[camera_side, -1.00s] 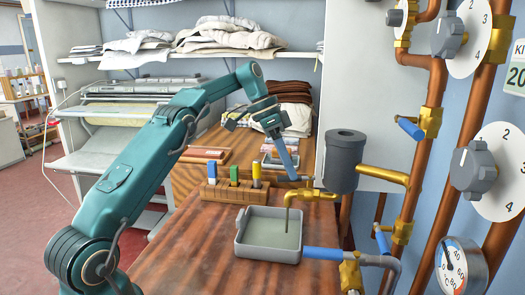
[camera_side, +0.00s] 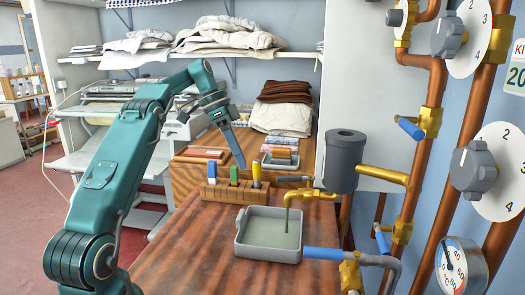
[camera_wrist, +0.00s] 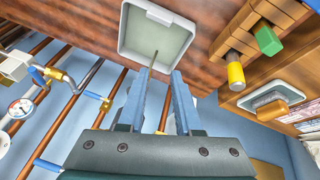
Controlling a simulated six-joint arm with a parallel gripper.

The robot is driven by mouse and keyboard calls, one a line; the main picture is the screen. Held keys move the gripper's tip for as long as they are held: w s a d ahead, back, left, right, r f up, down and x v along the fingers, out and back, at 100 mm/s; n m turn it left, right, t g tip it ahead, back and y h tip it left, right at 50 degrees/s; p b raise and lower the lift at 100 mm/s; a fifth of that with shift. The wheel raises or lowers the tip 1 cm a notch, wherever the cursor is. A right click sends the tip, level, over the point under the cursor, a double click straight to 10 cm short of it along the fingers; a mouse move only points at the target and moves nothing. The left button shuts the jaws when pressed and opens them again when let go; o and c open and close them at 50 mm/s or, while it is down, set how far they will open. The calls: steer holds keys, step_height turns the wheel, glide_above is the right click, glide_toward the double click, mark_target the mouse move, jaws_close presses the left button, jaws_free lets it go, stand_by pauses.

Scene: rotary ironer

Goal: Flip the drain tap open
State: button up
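The brass drain tap (camera_side: 318,194) sits at the foot of a grey canister (camera_side: 344,160), its spout bent down over a grey tray (camera_side: 240,247). A dark lever (camera_side: 293,179) lies about level above the spout, pointing left. My gripper (camera_side: 241,164) is up and left of the lever, above the wooden block, apart from the tap. In the wrist view my two blue fingers (camera_wrist: 161,72) are spread with nothing held between them. The thin spout (camera_wrist: 154,58) shows beyond their tips, over the tray (camera_wrist: 126,35). The lever is not clear in the wrist view.
A wooden block (camera_side: 222,196) with blue, green and yellow pegs stands left of the tray. Blue-handled valves (camera_side: 410,128) and copper pipes (camera_side: 433,85) line the right wall. Folded laundry (camera_side: 283,118) sits behind. The front left of the bench is clear.

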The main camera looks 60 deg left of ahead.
steer(key=shift+a, duration=0.1)
jaws_close()
step_height(320, 180, up, 13)
steer(key=t+y, duration=0.1)
steer(key=y, duration=0.4)
glide_above(292, 179)
steer(key=s+d, duration=0.2)
steer(key=s, duration=0.4)
steer(key=shift+h, duration=0.3)
steer(key=shift+a+x, duration=0.3)
steer(key=shift+x, duration=2)
steer(key=shift+a+x, duration=0.25)
steer(key=shift+x, duration=2)
steer(key=shift+a+x, duration=0.3)
steer(key=shift+x, duration=2)
